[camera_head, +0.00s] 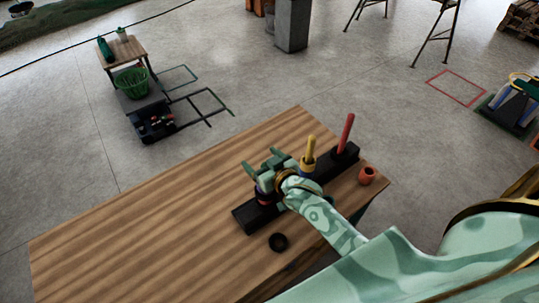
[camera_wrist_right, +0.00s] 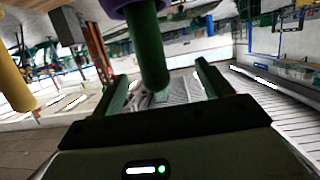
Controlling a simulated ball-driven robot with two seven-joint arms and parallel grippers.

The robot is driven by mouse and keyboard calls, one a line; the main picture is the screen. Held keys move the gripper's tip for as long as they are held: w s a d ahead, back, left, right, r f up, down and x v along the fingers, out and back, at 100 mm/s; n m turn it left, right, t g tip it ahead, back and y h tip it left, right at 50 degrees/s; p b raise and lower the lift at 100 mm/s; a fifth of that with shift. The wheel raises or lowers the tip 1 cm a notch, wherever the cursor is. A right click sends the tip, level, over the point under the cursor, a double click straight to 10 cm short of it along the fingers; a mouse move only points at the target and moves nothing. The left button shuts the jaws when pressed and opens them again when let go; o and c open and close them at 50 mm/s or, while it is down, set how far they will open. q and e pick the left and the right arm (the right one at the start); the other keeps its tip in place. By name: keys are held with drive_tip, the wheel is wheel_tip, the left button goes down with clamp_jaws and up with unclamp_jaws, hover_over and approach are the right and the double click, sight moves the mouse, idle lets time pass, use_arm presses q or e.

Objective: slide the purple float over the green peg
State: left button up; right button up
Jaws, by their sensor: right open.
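The purple float (camera_wrist_right: 135,5) shows at the top edge of the right wrist view, around the green peg (camera_wrist_right: 150,50). The peg's free end runs down from it, between my right gripper's fingers (camera_wrist_right: 152,92). The fingers are apart and do not clearly touch the peg. In the head view my right gripper (camera_head: 264,163) is over the near-left part of the black peg rack (camera_head: 254,216), and the purple float (camera_head: 263,196) shows partly below it. The gripper mostly hides the green peg there. My left gripper is not in view.
A yellow float (camera_head: 308,165) is around the yellow peg (camera_head: 311,146), and the red peg (camera_head: 346,133) stands bare. A red float (camera_head: 367,175) and a black ring (camera_head: 278,242) lie on the wooden table (camera_head: 130,235). The table's left side is clear.

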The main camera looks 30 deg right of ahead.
drive_tip(key=v, duration=1.6)
drive_tip(key=shift+p, duration=0.35)
drive_tip(key=shift+d+r, duration=0.1)
drive_tip(key=s+f+n+g+b, duration=0.1)
drive_tip(key=s+f+g+b, duration=0.3)
drive_tip(key=s+f, duration=0.7)
drive_tip(key=s+f+g+b, duration=0.5)
drive_tip(key=s+f, duration=0.6)
drive_tip(key=f, duration=1.5)
drive_tip(key=s+d+f+n+g+h+b, duration=0.1)
drive_tip(key=s+f+g+b, duration=0.4)
drive_tip(key=s+f, duration=0.6)
drive_tip(key=shift+f+n+b, duration=0.3)
drive_tip(key=shift+f+b, duration=0.8)
drive_tip(key=shift+f, duration=2.65)
